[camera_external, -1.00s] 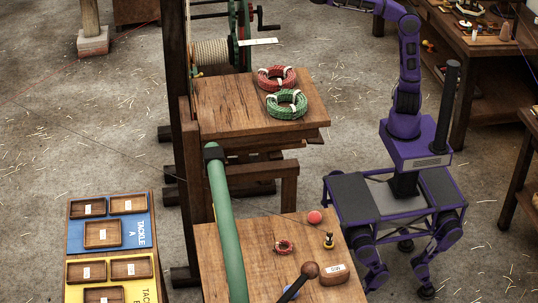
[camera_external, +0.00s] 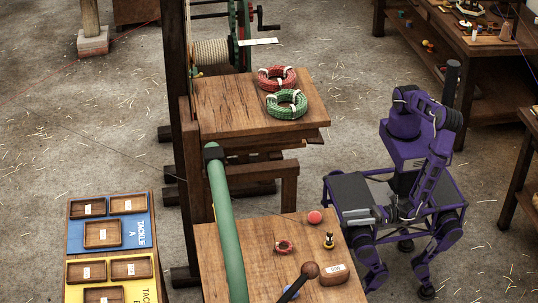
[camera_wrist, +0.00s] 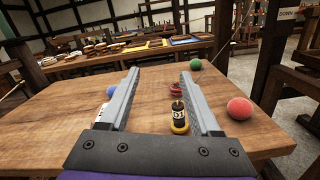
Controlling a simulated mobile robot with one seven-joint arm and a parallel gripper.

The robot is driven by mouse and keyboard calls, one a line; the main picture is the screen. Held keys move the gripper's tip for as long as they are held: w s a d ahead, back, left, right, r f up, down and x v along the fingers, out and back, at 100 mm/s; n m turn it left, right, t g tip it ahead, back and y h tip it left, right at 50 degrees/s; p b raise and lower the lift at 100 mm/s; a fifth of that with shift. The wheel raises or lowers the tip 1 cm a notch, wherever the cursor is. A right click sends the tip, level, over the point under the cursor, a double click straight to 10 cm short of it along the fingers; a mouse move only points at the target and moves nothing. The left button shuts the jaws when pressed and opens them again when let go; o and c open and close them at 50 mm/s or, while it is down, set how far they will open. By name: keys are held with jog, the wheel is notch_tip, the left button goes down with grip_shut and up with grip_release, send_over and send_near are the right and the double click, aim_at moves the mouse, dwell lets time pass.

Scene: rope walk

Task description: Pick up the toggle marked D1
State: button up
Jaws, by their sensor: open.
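The toggle marked D1 (camera_wrist: 179,114) is a small dark piece with a yellow ring at its base and a white label. It stands upright on the wooden table. In the external view the toggle (camera_external: 329,241) is near the table's right edge. My gripper (camera_wrist: 158,76) is open, with nothing between its fingers. In the wrist view the toggle shows toward the right finger, in front of me. In the external view my gripper (camera_external: 347,216) is just beyond the table's right edge, apart from the toggle.
A red ball (camera_external: 315,217) and a small red coil (camera_external: 284,247) lie near the toggle. A labelled wooden block (camera_external: 334,275) and a mallet (camera_external: 309,270) are at the front. A green pole (camera_external: 225,225) crosses the table's left.

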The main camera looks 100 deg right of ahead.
aim_at(329, 240)
jog(key=s+d+f+n+y, duration=0.2)
jog(key=s+d+f+n, duration=0.15)
jog(key=s+f, duration=0.5)
jog(key=shift+g, duration=0.3)
jog(key=w, duration=0.6)
jog(key=w+a+f, duration=0.1)
jog(key=w, duration=1.1)
jog(key=shift+w+a+f, duration=0.2)
jog(key=shift+w+a, duration=0.05)
jog(key=shift+w, duration=0.1)
grip_shut()
